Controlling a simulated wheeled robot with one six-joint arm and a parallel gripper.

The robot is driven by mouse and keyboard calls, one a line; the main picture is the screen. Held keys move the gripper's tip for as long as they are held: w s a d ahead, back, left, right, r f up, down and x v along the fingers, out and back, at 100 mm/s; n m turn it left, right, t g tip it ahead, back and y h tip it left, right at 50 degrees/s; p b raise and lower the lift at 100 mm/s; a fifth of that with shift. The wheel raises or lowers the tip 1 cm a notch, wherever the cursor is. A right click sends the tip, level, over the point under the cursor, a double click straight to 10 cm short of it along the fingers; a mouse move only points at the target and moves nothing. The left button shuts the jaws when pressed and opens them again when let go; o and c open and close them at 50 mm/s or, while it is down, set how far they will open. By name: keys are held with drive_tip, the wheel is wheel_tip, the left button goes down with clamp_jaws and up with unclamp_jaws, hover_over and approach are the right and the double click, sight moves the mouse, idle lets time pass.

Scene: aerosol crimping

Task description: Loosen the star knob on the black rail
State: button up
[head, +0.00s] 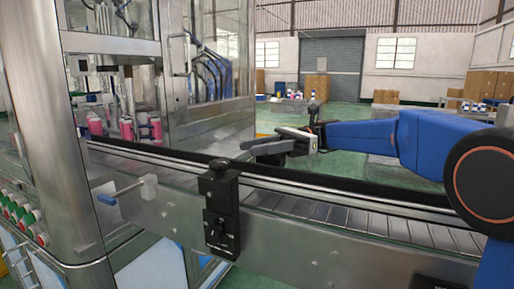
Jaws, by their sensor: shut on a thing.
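The black rail (309,187) runs along the conveyor from the left middle down to the right. My gripper (258,148), on the blue arm reaching in from the right, is at the rail's upper edge, right of the picture's middle-left. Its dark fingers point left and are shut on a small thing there. I take it to be the star knob, but the fingers hide it and its shape cannot be made out.
A black control box with a round knob (219,167) stands on the conveyor's near side. A metal bracket with a blue-tipped rod (125,191) juts out left of it. The steel filling machine (75,130) with glass doors fills the left. The conveyor's slatted belt (350,217) is bare.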

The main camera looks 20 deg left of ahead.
drive_tip(key=o, duration=1)
drive_tip(key=shift+o, duration=0.2)
drive_tip(key=shift+w, duration=0.1)
drive_tip(key=shift+v, duration=3.65)
drive_tip(key=shift+d, duration=0.1)
